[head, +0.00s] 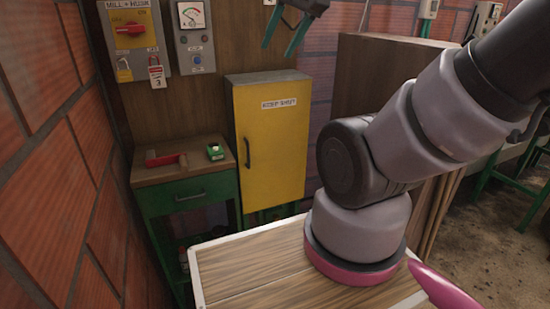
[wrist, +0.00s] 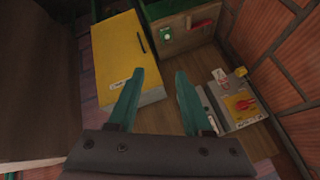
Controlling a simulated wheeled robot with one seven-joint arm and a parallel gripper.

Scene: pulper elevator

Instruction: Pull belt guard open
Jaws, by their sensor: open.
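The yellow door (head: 273,150), labelled "KEEP SHUT", looks like the belt guard. It appears closed, with a dark vertical handle (head: 247,153) on its left side. In the wrist view the yellow door (wrist: 105,60) appears upside down, with its handle (wrist: 141,40) beyond the left finger. My gripper (head: 277,50) is above the guard, pointing down, with teal fingers apart and nothing between them. In the wrist view my gripper (wrist: 167,76) is also open, and its left finger overlaps the guard in the picture. No contact with the handle shows.
A green cabinet (head: 189,195) with a wooden top stands left of the guard, holding a red-handled tool (head: 163,158) and a small green device (head: 215,151). Control boxes (head: 133,38) hang above. A brick wall (head: 60,160) closes the left side. A wooden panel (head: 385,80) stands right.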

